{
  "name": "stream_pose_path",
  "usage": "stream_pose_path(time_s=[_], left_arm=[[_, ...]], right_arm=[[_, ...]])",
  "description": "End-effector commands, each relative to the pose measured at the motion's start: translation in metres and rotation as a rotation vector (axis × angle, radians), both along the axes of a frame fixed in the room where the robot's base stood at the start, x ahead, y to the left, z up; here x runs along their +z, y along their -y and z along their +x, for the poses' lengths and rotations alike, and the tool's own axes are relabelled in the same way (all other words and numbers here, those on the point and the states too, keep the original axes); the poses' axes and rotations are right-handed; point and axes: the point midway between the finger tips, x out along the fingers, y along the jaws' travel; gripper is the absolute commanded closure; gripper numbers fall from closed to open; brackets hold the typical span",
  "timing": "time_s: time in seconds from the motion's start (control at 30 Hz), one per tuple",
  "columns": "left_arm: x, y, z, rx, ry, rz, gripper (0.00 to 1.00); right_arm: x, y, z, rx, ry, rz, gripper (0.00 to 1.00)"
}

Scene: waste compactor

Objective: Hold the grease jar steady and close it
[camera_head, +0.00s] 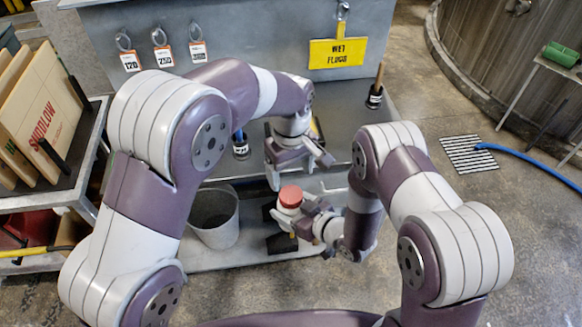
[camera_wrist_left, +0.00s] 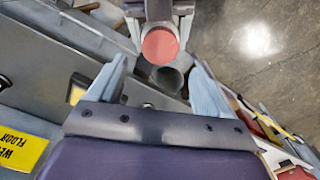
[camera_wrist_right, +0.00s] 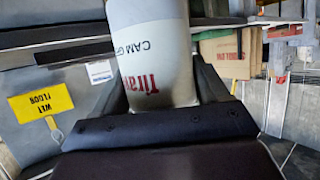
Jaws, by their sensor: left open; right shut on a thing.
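The grease jar is a pale jar with red and black lettering, and it fills the middle of the right wrist view (camera_wrist_right: 155,60). Its red lid (camera_head: 290,196) sits on top in the head view and shows as a red disc in the left wrist view (camera_wrist_left: 160,46). My right gripper (camera_head: 300,222) is shut on the jar's body from the right and holds it roughly upright. My left gripper (camera_head: 296,172) is open and empty, above and behind the jar. In the left wrist view its two fingers (camera_wrist_left: 152,85) stand apart with the red lid beyond them.
A grey bucket (camera_head: 214,217) stands left of the jar on the low ledge. Behind is the grey worktop (camera_head: 345,115) with dark holders. A yellow wet-floor sign (camera_head: 338,53) and tags hang on the panel. A rack of boards (camera_head: 40,110) stands left.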

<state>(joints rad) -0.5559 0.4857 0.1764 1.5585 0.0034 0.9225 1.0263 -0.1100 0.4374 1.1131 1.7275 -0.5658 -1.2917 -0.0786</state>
Motion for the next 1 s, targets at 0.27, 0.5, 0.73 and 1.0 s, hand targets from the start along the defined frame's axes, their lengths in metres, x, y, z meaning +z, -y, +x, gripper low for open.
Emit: stream_pose_path(time_s=[0.27,0.5,0.73,1.0], left_arm=[[-0.045,0.0,-0.001,-0.001,-0.002,0.001,0.22],[-0.07,0.0,0.0,-0.001,0.0,0.0,0.22],[-0.073,0.0,0.0,-0.001,0.001,0.0,0.22],[-0.073,0.0,0.0,-0.001,0.001,0.0,0.77]], right_arm=[[0.001,0.0,0.0,0.0,0.002,0.001,1.0],[0.001,0.0,0.0,0.0,0.002,0.001,1.0],[0.001,0.0,0.0,0.0,0.002,0.001,1.0],[0.001,0.0,0.0,0.0,0.002,0.001,1.0]])
